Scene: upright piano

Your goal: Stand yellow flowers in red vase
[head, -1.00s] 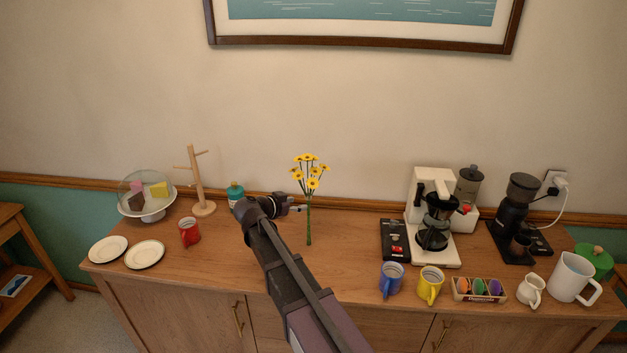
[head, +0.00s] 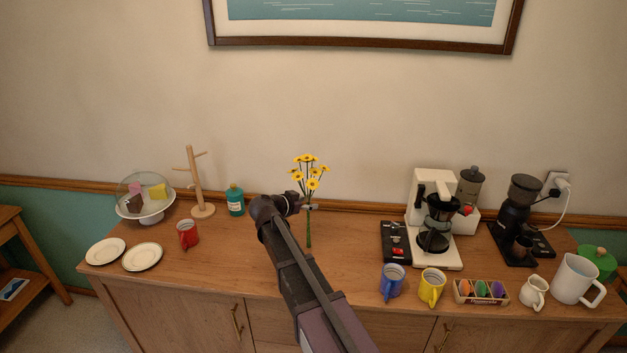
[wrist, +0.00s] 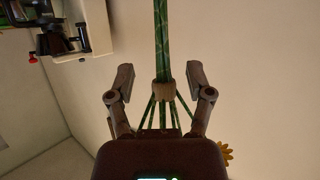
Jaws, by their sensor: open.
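The yellow flowers (head: 311,171) are upright above the sideboard, their green stems reaching down toward its top. My gripper (head: 309,207) is at the stems, below the blooms. In the wrist view its fingers (wrist: 161,80) are open on both sides of the stems (wrist: 162,40), with a visible gap on each side. A pale tie (wrist: 163,90) binds the stems between the fingers. One yellow bloom (wrist: 226,154) shows beside the gripper body. A small red vessel (head: 187,234), which looks like a mug, stands at the left; no other red vase is visible.
Two plates (head: 142,257), a domed cake stand (head: 146,214), a wooden mug tree (head: 200,207) and a teal bottle (head: 235,200) are at left. A coffee maker (head: 421,190), blue mug (head: 391,284) and yellow mug (head: 431,290) are at right. The sideboard middle (head: 345,250) is mostly clear.

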